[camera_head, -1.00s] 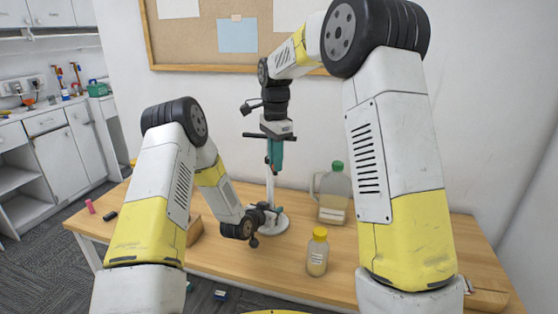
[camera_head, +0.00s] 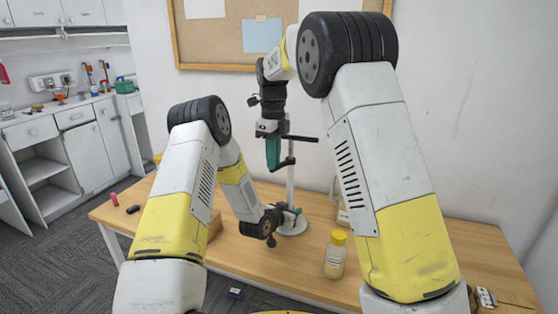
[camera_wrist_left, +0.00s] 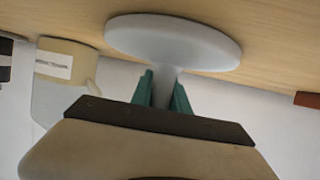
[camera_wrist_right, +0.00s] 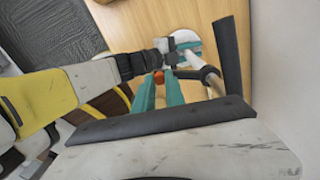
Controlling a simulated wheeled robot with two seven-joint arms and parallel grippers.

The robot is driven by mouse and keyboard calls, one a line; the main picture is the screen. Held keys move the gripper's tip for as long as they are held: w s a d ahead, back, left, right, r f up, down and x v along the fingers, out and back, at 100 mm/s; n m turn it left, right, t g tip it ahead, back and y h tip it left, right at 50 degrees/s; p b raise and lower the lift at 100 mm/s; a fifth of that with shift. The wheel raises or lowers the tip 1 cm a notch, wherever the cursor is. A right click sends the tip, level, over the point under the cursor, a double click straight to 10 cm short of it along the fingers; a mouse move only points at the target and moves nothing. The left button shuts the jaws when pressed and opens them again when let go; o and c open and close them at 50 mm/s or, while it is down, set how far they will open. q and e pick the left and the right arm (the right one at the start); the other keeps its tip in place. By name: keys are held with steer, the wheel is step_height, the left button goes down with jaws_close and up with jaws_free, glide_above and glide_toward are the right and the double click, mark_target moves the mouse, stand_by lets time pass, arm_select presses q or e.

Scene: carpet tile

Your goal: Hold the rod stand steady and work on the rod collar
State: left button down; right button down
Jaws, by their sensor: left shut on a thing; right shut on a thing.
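The rod stand has a round pale base (camera_head: 293,225) on the table and an upright thin rod (camera_head: 290,185). In the left wrist view the base (camera_wrist_left: 173,42) appears above the fingers, and my left gripper (camera_wrist_left: 164,90) is shut around the rod just above it. The dark rod collar (camera_head: 286,162) sits around the upper rod, its side arm reaching left. My right gripper (camera_head: 274,160), pointing down beside the rod, is shut on this arm. In the right wrist view an orange-red end (camera_wrist_right: 158,76) shows between its teal fingertips; the collar (camera_wrist_right: 207,74) is to their right.
A black bar (camera_head: 303,138) crosses near the rod's top. A yellow-capped bottle (camera_head: 335,258) stands right of the stand. A jug (camera_head: 342,217) is mostly hidden behind my right arm. Pink (camera_head: 114,199) and black (camera_head: 133,210) small items lie at the table's left.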

steer(key=shift+w+a+m, duration=0.5)
steer(key=shift+m, duration=0.5)
steer(key=c, duration=1.4)
jaws_free()
steer(key=shift+o, duration=0.2)
step_height(320, 180, up, 12)
